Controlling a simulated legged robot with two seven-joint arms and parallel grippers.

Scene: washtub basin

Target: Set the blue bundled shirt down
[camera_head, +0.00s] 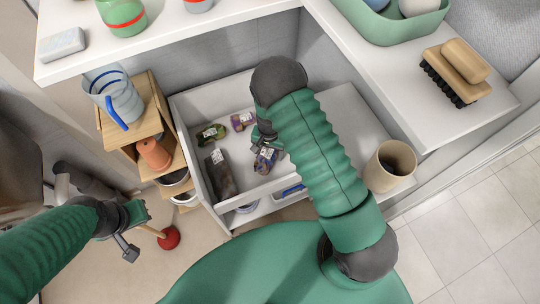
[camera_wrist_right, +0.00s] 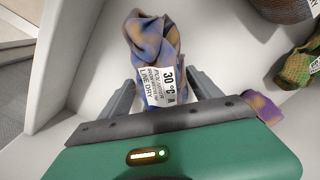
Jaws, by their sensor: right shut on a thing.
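The blue bundled shirt (camera_head: 265,160), blue-violet with orange patches and a white care label, is held between the jaws of my right gripper (camera_head: 262,138). In the right wrist view the shirt (camera_wrist_right: 154,55) stands between the two grey fingers (camera_wrist_right: 163,97), its label facing the camera. It is over or inside the white basin (camera_head: 290,180), near the front wall; I cannot tell whether it touches the floor. My left gripper (camera_head: 130,232) is low at the left, outside the basin and away from the shirt; its jaw opening is unclear.
In the basin lie a green bundle (camera_head: 210,135), a purple bundle (camera_head: 242,121) and a dark bundle (camera_head: 220,174). A wooden shelf with a blue-handled jug (camera_head: 122,100) stands left. A beige cup (camera_head: 390,165) is right of my right arm. A red plunger (camera_head: 168,237) is near my left gripper.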

